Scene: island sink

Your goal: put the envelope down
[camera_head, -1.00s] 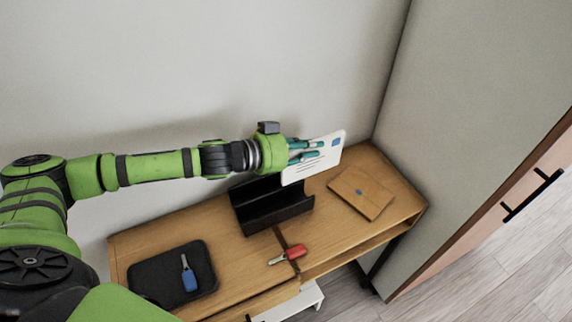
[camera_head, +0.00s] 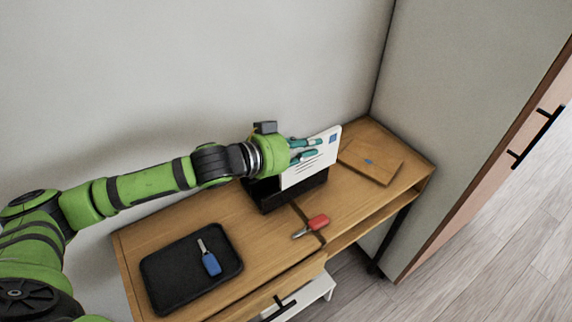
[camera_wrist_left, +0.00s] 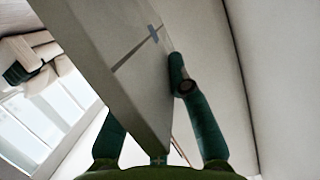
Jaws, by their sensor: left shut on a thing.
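A white envelope (camera_head: 316,162) with a blue stamp and dark address lines is held upright by my left gripper (camera_head: 303,153) in the head view. The teal fingers are shut on its left part. Its lower edge is at the black letter holder (camera_head: 290,197) on the desk; I cannot tell whether it is inside a slot or in front of it. In the left wrist view the envelope (camera_wrist_left: 120,60) runs large between the fingers (camera_wrist_left: 160,125). A brown envelope (camera_head: 380,165) with a blue mark lies flat on the desk at the right. My right gripper is not in view.
The wooden desk (camera_head: 215,215) stands against the wall. A red-handled item (camera_head: 314,225) lies near the front edge. A cabinet door with a black handle (camera_head: 537,138) is at right.

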